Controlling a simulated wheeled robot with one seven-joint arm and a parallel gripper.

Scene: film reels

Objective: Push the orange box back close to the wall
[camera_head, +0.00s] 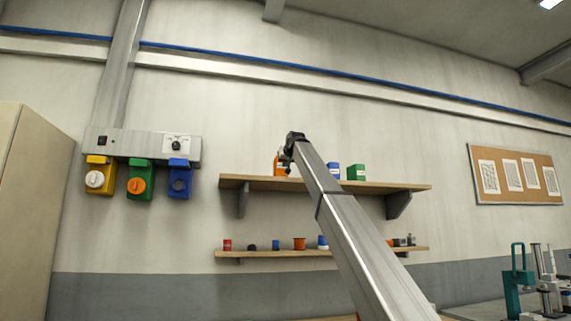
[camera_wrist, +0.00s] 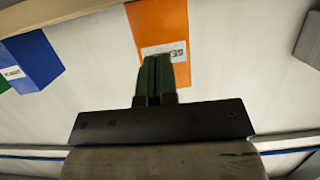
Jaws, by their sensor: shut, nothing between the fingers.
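The orange box (camera_head: 280,163) stands at the left part of the upper shelf (camera_head: 345,185) in the head view, partly hidden by the end of my arm. In the wrist view the orange box (camera_wrist: 160,22), with a white label, fills the top middle; this view looks upside down. My gripper (camera_wrist: 156,62) has its two green fingers together with nothing between them. The fingertips overlap the box's label in the picture; I cannot tell whether they touch it. In the head view my gripper (camera_head: 293,142) is a small dark shape just right of the box.
A blue box (camera_head: 334,170) and a green box (camera_head: 356,172) stand farther right on the upper shelf. A lower shelf (camera_head: 275,253) holds several small containers. Colored dispensers hang on the wall at left. The wall rises directly behind the shelves.

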